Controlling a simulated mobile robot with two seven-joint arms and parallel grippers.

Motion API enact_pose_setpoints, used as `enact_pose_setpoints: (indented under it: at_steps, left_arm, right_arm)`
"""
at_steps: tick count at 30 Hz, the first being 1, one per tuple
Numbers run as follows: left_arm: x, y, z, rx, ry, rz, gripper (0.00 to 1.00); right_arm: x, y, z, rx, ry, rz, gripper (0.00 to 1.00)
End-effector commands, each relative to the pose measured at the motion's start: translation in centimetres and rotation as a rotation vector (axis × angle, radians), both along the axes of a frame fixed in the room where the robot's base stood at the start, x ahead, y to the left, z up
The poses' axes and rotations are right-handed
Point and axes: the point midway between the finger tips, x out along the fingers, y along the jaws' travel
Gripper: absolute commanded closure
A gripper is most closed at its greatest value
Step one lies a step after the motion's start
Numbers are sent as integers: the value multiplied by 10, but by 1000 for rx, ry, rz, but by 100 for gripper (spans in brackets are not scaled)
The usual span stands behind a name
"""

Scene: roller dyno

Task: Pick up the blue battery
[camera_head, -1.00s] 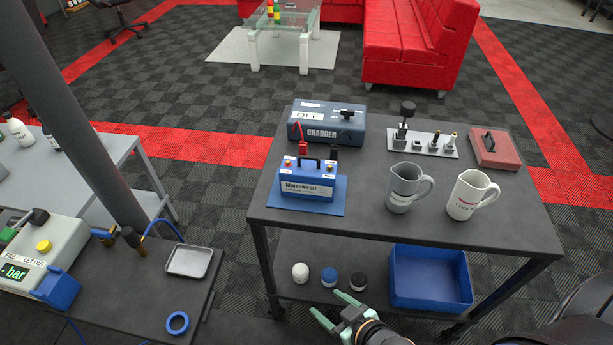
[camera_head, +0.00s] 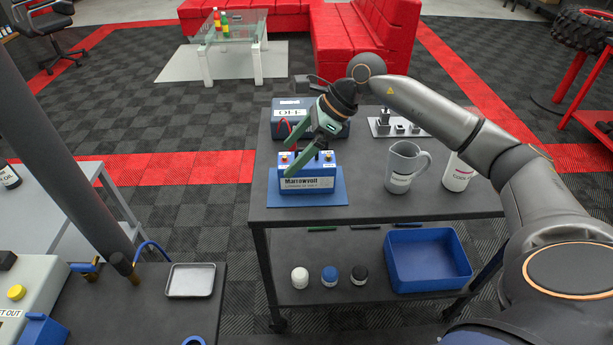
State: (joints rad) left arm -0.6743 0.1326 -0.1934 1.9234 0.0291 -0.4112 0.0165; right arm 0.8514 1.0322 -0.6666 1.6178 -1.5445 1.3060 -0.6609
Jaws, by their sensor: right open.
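The blue battery (camera_head: 309,183), with a white "Marrowvolt" label, stands upright on a blue mat (camera_head: 281,199) at the left front of the dark table. My right gripper (camera_head: 287,157) is open over the top of the battery, its green fingers pointing down and left. One finger reaches in front of the battery's left top. My left gripper is not in view.
The charger (camera_head: 289,111) stands just behind the battery, partly hidden, with a red lead. A blue bin (camera_head: 425,262) sits on the lower shelf.

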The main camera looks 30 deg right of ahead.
Motion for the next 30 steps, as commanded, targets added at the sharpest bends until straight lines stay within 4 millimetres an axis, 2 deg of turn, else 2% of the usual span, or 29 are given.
enact_pose_setpoints:
  at_steps: [1, 3, 6, 8, 18, 26, 30]
  left_arm:
    - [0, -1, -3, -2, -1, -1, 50]
    - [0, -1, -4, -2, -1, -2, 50]
    - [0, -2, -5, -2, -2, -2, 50]
    - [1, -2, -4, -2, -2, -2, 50]
    - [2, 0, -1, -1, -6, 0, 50]
    - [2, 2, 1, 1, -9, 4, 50]
    - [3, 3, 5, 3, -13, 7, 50]
  right_arm:
    - [3, -27, 8, -94, -18, -8, 0]
    - [2, -55, 16, -193, -24, -16, 0]
    - [1, -79, 23, -275, -24, -27, 0]
    - [1, -84, 21, -297, -22, -30, 0]
    - [21, -72, -28, -302, -20, -31, 0]
    - [29, -65, -47, -300, -20, -31, 0]
    - [37, -55, -65, -299, -19, -29, 0]
